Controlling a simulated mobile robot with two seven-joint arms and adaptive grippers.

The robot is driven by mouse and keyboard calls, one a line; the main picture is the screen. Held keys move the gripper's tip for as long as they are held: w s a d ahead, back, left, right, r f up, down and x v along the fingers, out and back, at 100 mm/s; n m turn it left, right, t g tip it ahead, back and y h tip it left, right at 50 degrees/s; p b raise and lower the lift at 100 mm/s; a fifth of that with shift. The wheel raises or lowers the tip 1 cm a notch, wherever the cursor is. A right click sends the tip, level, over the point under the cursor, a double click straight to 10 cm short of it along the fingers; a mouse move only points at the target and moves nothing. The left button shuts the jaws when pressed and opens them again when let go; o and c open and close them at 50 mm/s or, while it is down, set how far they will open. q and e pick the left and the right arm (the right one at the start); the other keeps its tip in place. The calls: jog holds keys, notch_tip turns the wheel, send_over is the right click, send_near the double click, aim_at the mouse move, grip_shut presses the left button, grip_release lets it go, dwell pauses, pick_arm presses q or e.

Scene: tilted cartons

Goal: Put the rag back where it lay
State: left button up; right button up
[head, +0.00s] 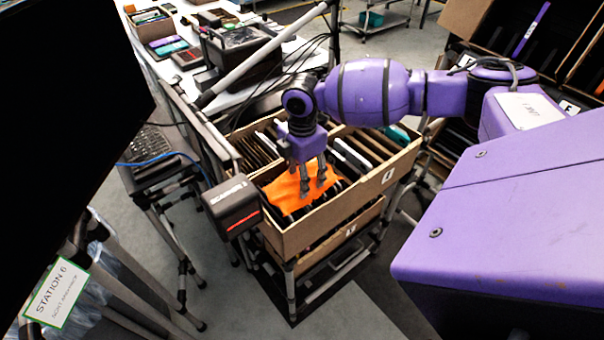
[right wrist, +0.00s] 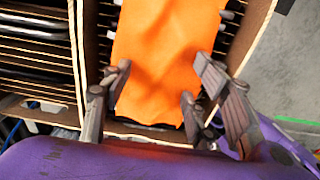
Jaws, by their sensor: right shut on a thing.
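The orange rag (head: 290,192) is in the front part of the upper open carton (head: 330,215), spread over its upright contents. It also fills the middle of the right wrist view (right wrist: 165,45). My right gripper (head: 313,188) reaches down into the carton from above with its fingers at the rag. In the right wrist view the fingers of my right gripper (right wrist: 160,85) stand on both sides of the rag and are closed on it; the exact contact is hard to see. The rag's underside is hidden. My left gripper is not in view.
The carton is tilted on a tube-frame rack, with dividers and flat items (head: 352,155) behind the rag and another carton (head: 335,238) below. A scanner box (head: 232,205) hangs at its left corner.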

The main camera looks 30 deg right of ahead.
jog(key=shift+f, duration=0.1)
jog(key=o, duration=1)
notch_tip(320, 180, up, 12)
jog(key=shift+r, duration=0.15)
